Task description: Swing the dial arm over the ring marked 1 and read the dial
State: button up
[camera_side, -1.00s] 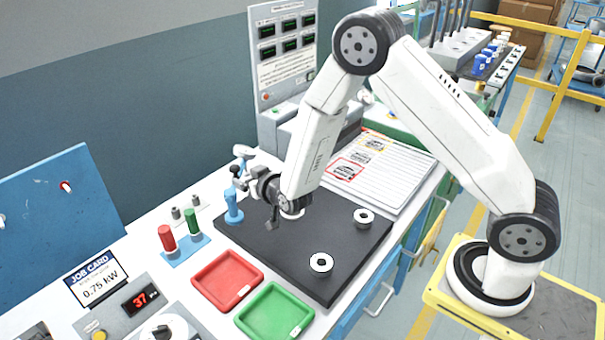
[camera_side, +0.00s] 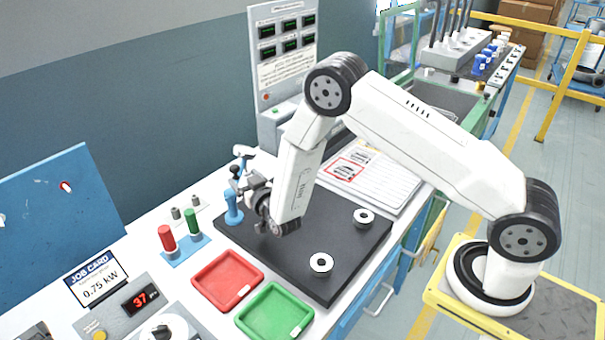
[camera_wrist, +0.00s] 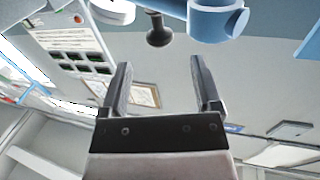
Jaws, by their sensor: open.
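The blue dial stand (camera_side: 233,208) rises at the back left edge of the black plate (camera_side: 345,235). In the wrist view its blue arm (camera_wrist: 212,20) and a black knob (camera_wrist: 157,32) show beyond my jaws. White rings lie on the plate, one near the front (camera_side: 321,264) and one at the right (camera_side: 364,217); their numbers are too small to read. My gripper (camera_wrist: 158,82) is open, with nothing between its jaws. In the side view it is close beside the stand, and its fingertips are hard to make out. The dial face cannot be made out.
A red tray (camera_side: 228,280) and a green tray (camera_side: 275,312) stand in front of the plate. Red and green cylinders (camera_side: 167,238) stand on a blue base at the left. A panel with several displays (camera_side: 284,45) stands behind. The plate's right part is clear between rings.

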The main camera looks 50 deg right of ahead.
aim_at(237, 171)
jog(key=shift+x, duration=3.25)
grip_shut()
